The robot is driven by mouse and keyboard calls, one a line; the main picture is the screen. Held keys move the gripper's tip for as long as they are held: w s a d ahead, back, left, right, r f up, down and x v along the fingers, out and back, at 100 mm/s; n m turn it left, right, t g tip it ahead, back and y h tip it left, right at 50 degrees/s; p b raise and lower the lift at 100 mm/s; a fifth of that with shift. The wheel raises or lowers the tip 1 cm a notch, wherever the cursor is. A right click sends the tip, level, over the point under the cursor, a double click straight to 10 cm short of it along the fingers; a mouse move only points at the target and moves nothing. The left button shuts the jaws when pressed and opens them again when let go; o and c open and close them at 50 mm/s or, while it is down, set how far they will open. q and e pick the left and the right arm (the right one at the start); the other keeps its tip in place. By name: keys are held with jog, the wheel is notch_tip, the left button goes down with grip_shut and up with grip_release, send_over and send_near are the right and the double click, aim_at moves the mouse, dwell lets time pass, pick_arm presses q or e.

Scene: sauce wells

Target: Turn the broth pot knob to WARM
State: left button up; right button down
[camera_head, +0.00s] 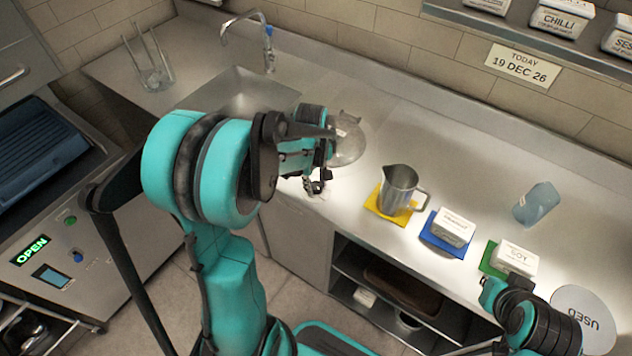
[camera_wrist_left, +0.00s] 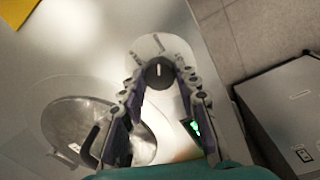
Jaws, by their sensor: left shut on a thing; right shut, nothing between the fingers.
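The knob (camera_wrist_left: 159,72) is dark and round with a white pointer line, on a pale round dial (camera_wrist_left: 172,45). In the wrist view the line points nearly straight up. The dial's lettering is too blurred to read. My left gripper (camera_wrist_left: 160,80) is shut on the knob, one finger on each side. In the head view my left gripper (camera_head: 318,183) is at the counter's front edge and hides the knob. The broth pot (camera_wrist_left: 75,125), round with a clear lid, is beside it; it also shows in the head view (camera_head: 350,147).
A metal jug (camera_head: 398,188) stands on a yellow mat (camera_head: 372,200). Right of it are white tubs on a blue mat (camera_head: 437,242) and a green mat (camera_head: 487,258), and a bluish cup (camera_head: 537,204). A small green display (camera_wrist_left: 192,129) is near the knob.

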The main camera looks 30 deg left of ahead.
aim_at(314, 186)
dwell(0.4)
pick_arm(q)
jog(key=o, duration=1.2)
jog(key=shift+c, duration=0.2)
notch_tip(314, 186, up, 12)
jog(key=shift+s+a, duration=0.15)
jog(key=shift+s, duration=0.15)
jog(key=s+d+f+m+t+b, duration=0.1)
jog(key=s+d+m+t, duration=0.5)
jog(key=s+d+m, duration=0.5)
jog(key=shift+f+m, duration=0.25)
jog(key=shift+m, duration=0.85)
